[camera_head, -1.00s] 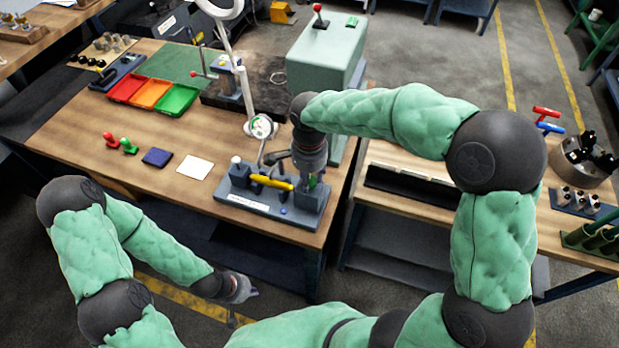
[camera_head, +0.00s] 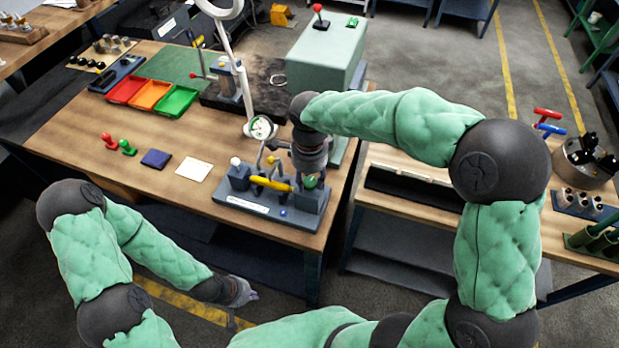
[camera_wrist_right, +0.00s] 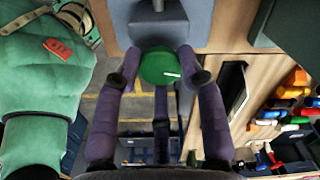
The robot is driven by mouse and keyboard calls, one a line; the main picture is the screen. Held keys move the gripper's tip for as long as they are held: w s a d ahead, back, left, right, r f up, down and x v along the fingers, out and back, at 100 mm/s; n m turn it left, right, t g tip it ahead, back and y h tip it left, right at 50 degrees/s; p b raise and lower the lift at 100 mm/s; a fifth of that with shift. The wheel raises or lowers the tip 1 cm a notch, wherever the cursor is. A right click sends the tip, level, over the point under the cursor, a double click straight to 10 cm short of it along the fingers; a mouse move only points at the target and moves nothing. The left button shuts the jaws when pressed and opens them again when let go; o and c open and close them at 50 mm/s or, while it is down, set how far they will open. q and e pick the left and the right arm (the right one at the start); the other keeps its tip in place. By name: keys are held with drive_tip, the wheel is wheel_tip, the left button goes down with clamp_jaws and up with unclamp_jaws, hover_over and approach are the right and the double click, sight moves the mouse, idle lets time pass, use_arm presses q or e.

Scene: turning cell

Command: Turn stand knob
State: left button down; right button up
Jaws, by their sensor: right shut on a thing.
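The grey stand (camera_head: 250,207) sits at the front right corner of the wooden bench and carries a yellow cylinder (camera_head: 271,183). Its green knob (camera_head: 312,182) shows just below my right gripper (camera_head: 309,172) at the stand's right post. In the right wrist view the round green knob (camera_wrist_right: 158,66) has a short white mark pointing right and sits between the purple fingers of my right gripper (camera_wrist_right: 160,78), which is shut on it. My left gripper (camera_head: 244,292) hangs over the floor in front of the bench, away from the stand; its finger opening is too small to judge.
A dial gauge (camera_head: 262,127) stands just behind the stand. Red, orange and green trays (camera_head: 150,95), a blue pad (camera_head: 156,158) and a white pad (camera_head: 194,169) lie to the left. A pale green cabinet (camera_head: 325,55) stands behind right.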

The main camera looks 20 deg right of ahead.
sight(309, 182)
idle(0.3)
drive_tip(key=o, duration=1.1)
drive_tip(key=shift+o, duration=0.2)
wheel_tip(309, 182, up, 12)
drive_tip(key=shift+f, duration=0.1)
